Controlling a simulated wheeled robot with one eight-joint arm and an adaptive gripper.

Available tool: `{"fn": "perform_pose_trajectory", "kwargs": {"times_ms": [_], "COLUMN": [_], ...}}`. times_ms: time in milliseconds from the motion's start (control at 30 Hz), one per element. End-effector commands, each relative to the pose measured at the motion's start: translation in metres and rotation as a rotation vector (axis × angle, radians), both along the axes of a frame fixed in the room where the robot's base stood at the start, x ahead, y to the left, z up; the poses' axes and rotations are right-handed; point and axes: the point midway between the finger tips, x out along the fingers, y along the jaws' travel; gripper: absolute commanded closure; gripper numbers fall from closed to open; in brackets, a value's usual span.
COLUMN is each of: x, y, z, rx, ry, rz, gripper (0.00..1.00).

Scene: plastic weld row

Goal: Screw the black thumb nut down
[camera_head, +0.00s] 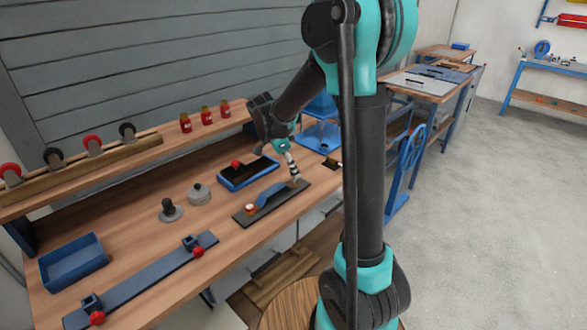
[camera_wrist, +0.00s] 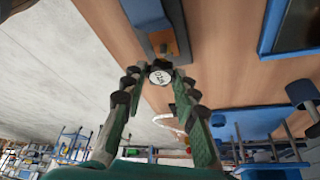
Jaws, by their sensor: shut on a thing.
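My gripper (camera_wrist: 160,74) has its two green fingers closed at the tips on a small black round nut (camera_wrist: 148,68) with a white marked top face, the black thumb nut. In the wrist view the nut lies at the end of a grey-blue bar, close to an orange-brown block (camera_wrist: 163,42). In the head view my gripper (camera_head: 295,178) points down at the right end of a dark base plate (camera_head: 242,218) that carries a blue curved piece (camera_head: 268,194). The nut is hidden there by the fingers. I cannot tell the thread.
A blue-rimmed black tray (camera_head: 240,184) with a red ball lies behind the plate. A grey round pot (camera_head: 199,194) and a dark knobbed weight (camera_head: 170,210) stand left. A long blue bar with red knobs (camera_head: 145,277) and a blue bin (camera_head: 73,262) are at front left.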

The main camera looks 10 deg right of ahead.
Motion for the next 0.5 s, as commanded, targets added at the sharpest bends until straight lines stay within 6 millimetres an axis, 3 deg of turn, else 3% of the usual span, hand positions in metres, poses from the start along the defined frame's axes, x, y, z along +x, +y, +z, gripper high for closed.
{"fn": "perform_pose_trajectory", "kwargs": {"times_ms": [500], "x": [0.0003], "y": [0.0001], "z": [-0.0086], "rx": [0.000], "ry": [0.000], "rz": [0.000], "gripper": [0.89]}}
